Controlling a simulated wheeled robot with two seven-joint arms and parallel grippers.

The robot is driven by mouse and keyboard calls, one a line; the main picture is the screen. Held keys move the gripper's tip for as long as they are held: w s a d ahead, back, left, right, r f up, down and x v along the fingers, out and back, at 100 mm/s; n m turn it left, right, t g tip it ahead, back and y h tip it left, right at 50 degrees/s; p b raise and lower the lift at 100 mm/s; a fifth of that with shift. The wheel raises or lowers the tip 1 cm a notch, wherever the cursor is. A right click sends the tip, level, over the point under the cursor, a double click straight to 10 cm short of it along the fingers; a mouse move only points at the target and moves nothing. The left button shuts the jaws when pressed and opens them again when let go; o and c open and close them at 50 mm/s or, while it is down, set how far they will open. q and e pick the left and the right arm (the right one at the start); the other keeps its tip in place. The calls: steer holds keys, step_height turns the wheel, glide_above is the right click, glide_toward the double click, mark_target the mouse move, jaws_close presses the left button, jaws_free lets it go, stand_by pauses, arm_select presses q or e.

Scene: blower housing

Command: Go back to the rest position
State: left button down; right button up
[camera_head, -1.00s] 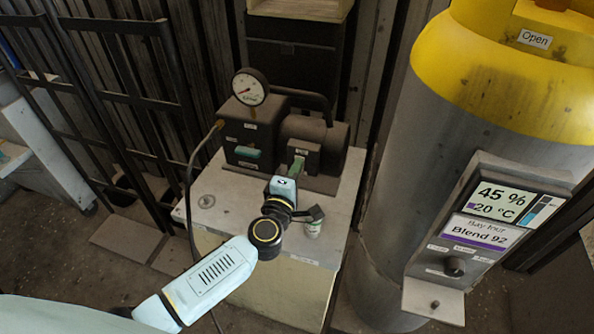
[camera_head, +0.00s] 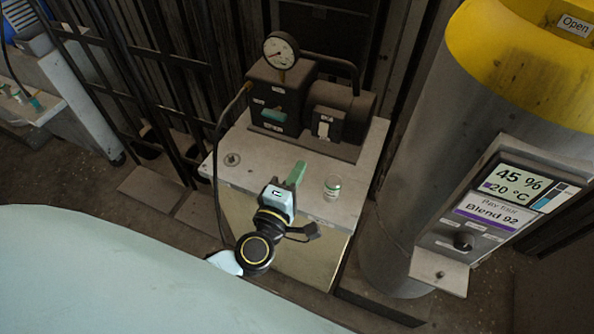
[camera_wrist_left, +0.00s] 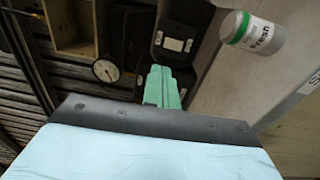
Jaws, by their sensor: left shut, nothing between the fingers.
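My left gripper (camera_head: 296,174) has green fingers and is shut and empty. It is above the front part of the pale pedestal top, apart from the dark blower housing (camera_head: 310,105) behind it. In the left wrist view its fingers (camera_wrist_left: 161,87) are together with nothing between them. The vial also shows at the upper right of the left wrist view (camera_wrist_left: 254,33). My right gripper is not in view.
The pedestal (camera_head: 350,190) carries the blower unit with a round gauge (camera_head: 281,50) and a black hose. A grey and yellow tank (camera_head: 430,130) with a display panel (camera_head: 510,190) stands close on the right. Dark metal racks (camera_head: 130,80) and a pale bench (camera_head: 80,100) are at left.

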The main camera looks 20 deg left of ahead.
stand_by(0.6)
arm_select(q)
steer(key=s+d+r+m+g+h, duration=0.1)
steer(key=s+d+m+g+h, duration=0.2)
steer(key=d+m+h, duration=0.35)
steer(key=s+d+r+m+g+h, duration=0.1)
steer(key=s+d+m+g+h, duration=0.25)
steer(key=m, duration=0.65)
steer(key=s+a+f+m+g+y, duration=0.2)
steer(key=s+a+f+g+y, duration=0.15)
steer(key=s+a, duration=0.3)
steer(key=s+a+f+m+g+y, duration=0.2)
steer(key=s+a+f+g+y, duration=0.1)
steer(key=s+a+g+y, duration=0.3)
step_height(320, 180, down, 24)
steer(key=s+a, duration=0.2)
steer(key=s+a+f+g, duration=0.1)
steer(key=s+a+f, duration=0.2)
steer(key=s+f, duration=1.2)
steer(key=shift+s+f, duration=0.3)
steer(key=shift+s, duration=0.25)
